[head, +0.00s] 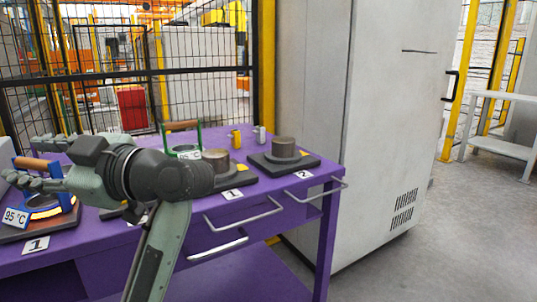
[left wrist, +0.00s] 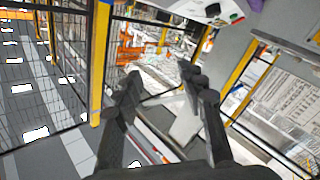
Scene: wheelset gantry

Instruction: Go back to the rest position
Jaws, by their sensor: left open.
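My left gripper (head: 38,162) reaches over the left part of the purple table (head: 265,205) in the head view, pointing left. In the left wrist view its two dark fingers (left wrist: 166,86) stand apart with nothing between them, aimed at the fence and floor beyond. In the head view it partly overlaps a ring holder with a wooden handle (head: 37,163) and a 95 °C label (head: 15,217); I cannot tell whether they touch. My right gripper is not in view.
Two dark plates on the table bear metal cylinders (head: 216,163) (head: 284,147). A green-framed ring holder (head: 183,148) and a yellow piece (head: 236,139) stand behind. A tall grey cabinet (head: 375,110) stands right of the table. Mesh fence (head: 110,72) closes the back.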

